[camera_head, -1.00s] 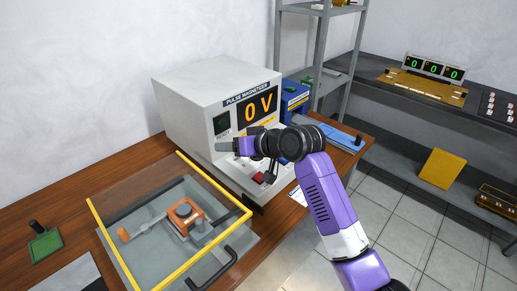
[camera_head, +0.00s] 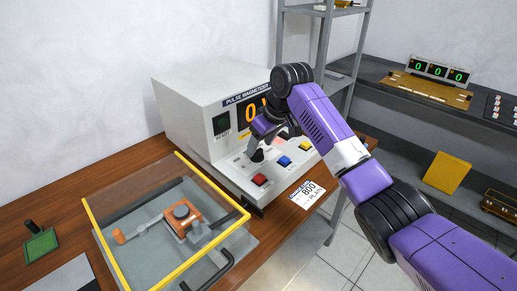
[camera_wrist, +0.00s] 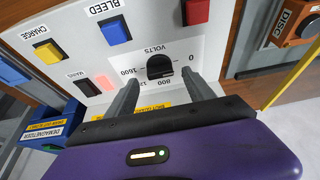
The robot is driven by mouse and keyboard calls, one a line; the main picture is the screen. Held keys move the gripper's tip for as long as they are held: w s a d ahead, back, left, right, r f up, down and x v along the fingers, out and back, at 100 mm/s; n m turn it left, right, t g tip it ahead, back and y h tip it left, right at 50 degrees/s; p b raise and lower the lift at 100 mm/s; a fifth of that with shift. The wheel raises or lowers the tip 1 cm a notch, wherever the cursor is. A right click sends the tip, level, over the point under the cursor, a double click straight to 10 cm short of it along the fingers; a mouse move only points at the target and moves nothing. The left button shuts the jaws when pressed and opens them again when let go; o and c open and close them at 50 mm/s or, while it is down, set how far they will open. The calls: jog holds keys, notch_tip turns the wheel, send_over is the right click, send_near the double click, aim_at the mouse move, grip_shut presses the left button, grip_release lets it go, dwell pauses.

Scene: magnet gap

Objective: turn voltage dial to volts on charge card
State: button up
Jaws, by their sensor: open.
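The voltage dial (camera_wrist: 160,68) is a black knob on the pulse magnetizer's light panel, labelled VOLTS, with printed marks including 0, 800 and 1600. I cannot tell exactly where its pointer stands. My gripper (camera_wrist: 163,85) is open and empty, its two grey fingers to either side of the dial in the wrist view, apart from it. The charge card (camera_head: 308,193) lies at the table's front edge and reads 800. The orange display (camera_head: 252,112) is partly hidden; a 0 shows.
Near the dial are a red button (camera_head: 260,180), a blue button (camera_head: 284,161) and a yellow button (camera_head: 305,146). A yellow-edged clear cover (camera_head: 130,262) stands over an orange fixture at the left. A blue demagnetizer (camera_wrist: 50,125) sits beside the magnetizer.

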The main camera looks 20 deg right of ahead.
aim_at(257, 154)
jog(key=shift+x, duration=1.25)
grip_shut()
